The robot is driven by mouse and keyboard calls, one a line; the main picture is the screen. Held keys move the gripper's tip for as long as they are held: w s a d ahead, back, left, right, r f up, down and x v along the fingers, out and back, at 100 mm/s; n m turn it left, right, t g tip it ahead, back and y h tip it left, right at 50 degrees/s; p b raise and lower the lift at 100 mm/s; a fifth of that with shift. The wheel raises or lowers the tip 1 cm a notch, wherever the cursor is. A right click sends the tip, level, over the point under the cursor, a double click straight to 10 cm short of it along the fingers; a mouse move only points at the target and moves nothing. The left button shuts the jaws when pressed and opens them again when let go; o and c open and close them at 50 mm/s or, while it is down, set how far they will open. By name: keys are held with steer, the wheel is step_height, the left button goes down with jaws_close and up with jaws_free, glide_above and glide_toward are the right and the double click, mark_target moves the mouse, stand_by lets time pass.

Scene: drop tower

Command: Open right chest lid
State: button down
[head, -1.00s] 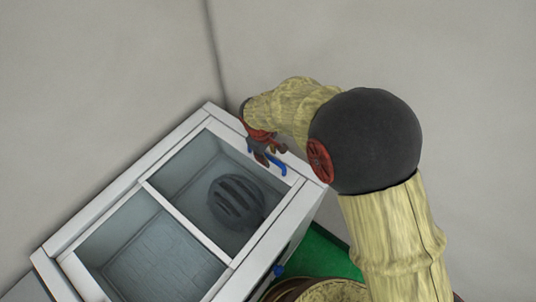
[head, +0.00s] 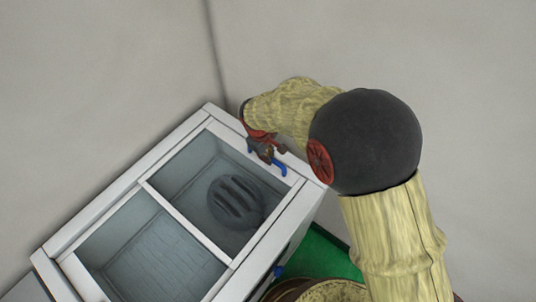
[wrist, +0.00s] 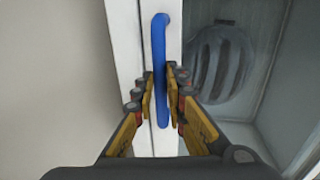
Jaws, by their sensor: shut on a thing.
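The white chest (head: 125,160) stands in the lower left of the head view, with two window-like panels divided by a white bar. A blue handle (head: 280,169) sits on the white frame along the right-hand panel's edge; it shows as an upright blue bar in the wrist view (wrist: 159,45). My gripper (head: 264,152) is at this handle, its fingers shut on either side of the bar in the wrist view (wrist: 161,90). The right lid looks flat and closed. A dark ribbed helmet-like object (head: 237,200) lies inside under the right panel.
Plain pale walls meet in a corner behind the chest. A second blue knob or handle (head: 279,271) shows on the chest's near side. A green surface (head: 325,255) lies to the right of the chest. The left compartment (head: 150,250) looks empty.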

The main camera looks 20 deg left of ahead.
stand_by(0.4)
glide_above(213, 226)
stand_by(0.3)
steer(key=c, duration=1.9)
jaws_free()
steer(key=shift+o, duration=0.5)
step_height(213, 226, up, 12)
steer(key=s, duration=0.2)
steer(key=shift+a, duration=0.3)
steer(key=shift+s+f, duration=0.1)
